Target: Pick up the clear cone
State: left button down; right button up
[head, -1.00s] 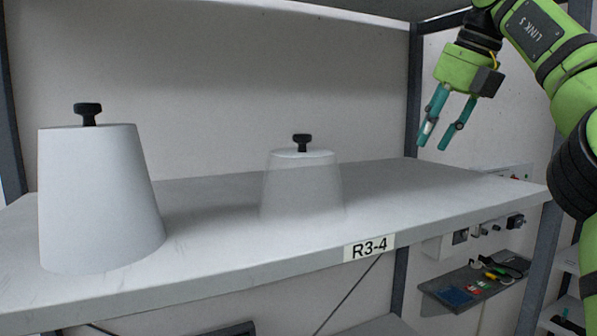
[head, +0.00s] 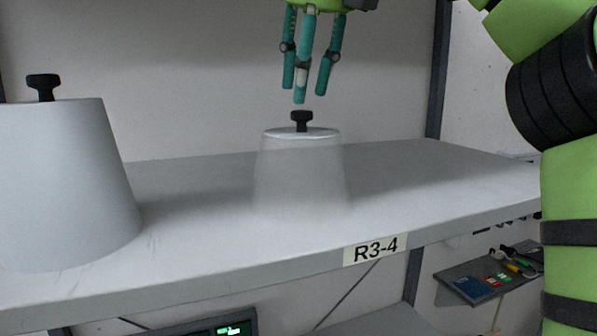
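The clear cone (head: 302,172) is a see-through truncated cone with a black knob (head: 301,118) on top. It stands upright on the grey shelf (head: 420,185), and nothing shows inside it. My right gripper (head: 309,92) is straight above the knob in the picture, with its teal fingers pointing down. The fingers are spread and empty, with a small gap between the tips and the knob. My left gripper is out of view.
An opaque white cone (head: 65,185) with a black knob (head: 43,86) stands on the shelf at the left. The shelf edge carries a label (head: 376,249) reading R3-4. A small tray with tools (head: 490,277) hangs at the lower right. The shelf right of the clear cone is bare.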

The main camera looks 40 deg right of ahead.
aim_at(301, 111)
jog(key=x, duration=0.2)
jog(key=d+x, duration=0.1)
jog(key=x, duration=0.1)
jog(key=shift+w, duration=0.15)
jog(key=shift+a, duration=0.2)
grip_shut()
jog(key=shift+r, duration=0.1)
